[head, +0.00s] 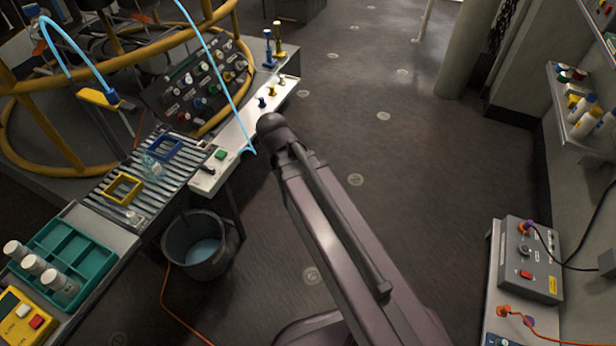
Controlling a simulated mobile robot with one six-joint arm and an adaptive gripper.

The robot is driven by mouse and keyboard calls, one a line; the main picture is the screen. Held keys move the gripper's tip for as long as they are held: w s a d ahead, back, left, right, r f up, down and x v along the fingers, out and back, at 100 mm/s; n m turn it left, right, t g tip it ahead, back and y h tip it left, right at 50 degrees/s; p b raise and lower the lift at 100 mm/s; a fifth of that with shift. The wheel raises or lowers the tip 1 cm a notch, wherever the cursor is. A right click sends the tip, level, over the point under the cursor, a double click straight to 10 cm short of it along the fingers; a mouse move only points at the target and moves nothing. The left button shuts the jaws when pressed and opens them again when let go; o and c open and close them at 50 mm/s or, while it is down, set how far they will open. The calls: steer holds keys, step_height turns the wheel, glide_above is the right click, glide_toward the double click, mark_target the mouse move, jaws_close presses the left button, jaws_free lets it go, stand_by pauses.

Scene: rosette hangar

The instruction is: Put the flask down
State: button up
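A small clear glass vessel (152,166), which looks like the flask, shows on the ribbed grey rack (106,205) at the left. It is between a yellow square frame (123,188) and a blue square frame (165,148). It is small and see-through, so I cannot tell whether it stands upright or touches the frames. My arm crosses the middle of the view from the bottom, but my gripper is not visible. I cannot see what it holds.
A teal rack (62,262) with white-capped jars and a yellow box (22,318) are at lower left. A dark bucket (200,262) stands below the bench. A knob panel (200,85) is behind the ribbed rack. A grey control box (530,258) is at right. The middle floor is open.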

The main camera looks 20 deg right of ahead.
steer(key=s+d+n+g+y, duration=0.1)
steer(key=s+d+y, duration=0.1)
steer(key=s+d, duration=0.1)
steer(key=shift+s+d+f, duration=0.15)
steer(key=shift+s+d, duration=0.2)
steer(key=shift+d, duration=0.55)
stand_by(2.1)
